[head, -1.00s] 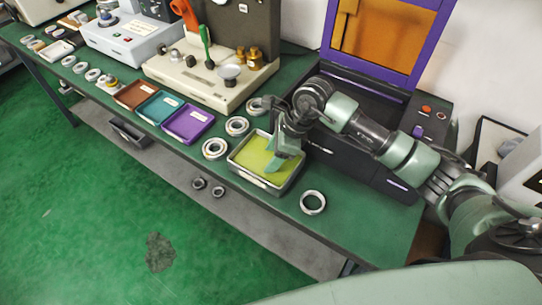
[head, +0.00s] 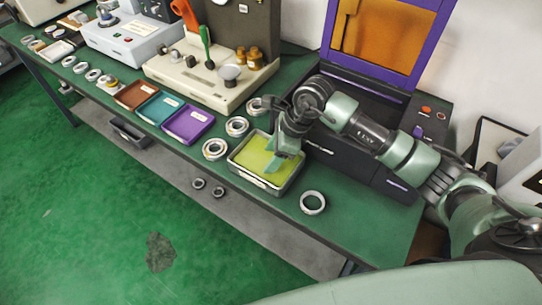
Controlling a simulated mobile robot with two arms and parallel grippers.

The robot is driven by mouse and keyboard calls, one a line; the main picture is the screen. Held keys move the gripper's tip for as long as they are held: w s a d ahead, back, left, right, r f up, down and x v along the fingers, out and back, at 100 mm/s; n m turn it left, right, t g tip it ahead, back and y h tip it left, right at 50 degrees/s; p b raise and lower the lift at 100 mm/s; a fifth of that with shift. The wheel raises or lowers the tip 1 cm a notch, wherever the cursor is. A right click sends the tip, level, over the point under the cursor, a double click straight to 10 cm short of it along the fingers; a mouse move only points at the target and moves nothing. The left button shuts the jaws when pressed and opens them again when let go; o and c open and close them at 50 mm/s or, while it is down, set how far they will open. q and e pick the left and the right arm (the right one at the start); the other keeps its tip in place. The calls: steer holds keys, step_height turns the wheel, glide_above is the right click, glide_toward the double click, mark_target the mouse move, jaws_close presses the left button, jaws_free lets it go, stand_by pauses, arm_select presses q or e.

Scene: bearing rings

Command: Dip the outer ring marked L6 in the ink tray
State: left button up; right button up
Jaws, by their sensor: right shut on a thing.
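The ink tray (head: 237,167) is a pale rectangular tray with yellow-green ink, at the front edge of the green bench. My right gripper (head: 274,164) points down into it, fingertips low at the ink. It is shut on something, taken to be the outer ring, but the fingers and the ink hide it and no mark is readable. Loose steel rings lie near the tray: one to its right (head: 312,202), one to its left (head: 215,149) and one behind that (head: 237,126). I cannot read L6 on any. My left gripper is not in view.
Purple (head: 188,124), teal (head: 159,107) and brown (head: 135,94) trays stand left of the ink tray. A cream machine (head: 190,84) is behind them. A dark box with a raised purple-framed lid (head: 384,72) stands behind my arm. Bench right of the loose ring is clear.

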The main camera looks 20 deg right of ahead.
step_height(320, 180, up, 8)
steer(key=p, duration=0.4)
steer(key=shift+r, duration=0.15)
stand_by(0.4)
steer(key=shift+d, duration=0.1)
stand_by(1.2)
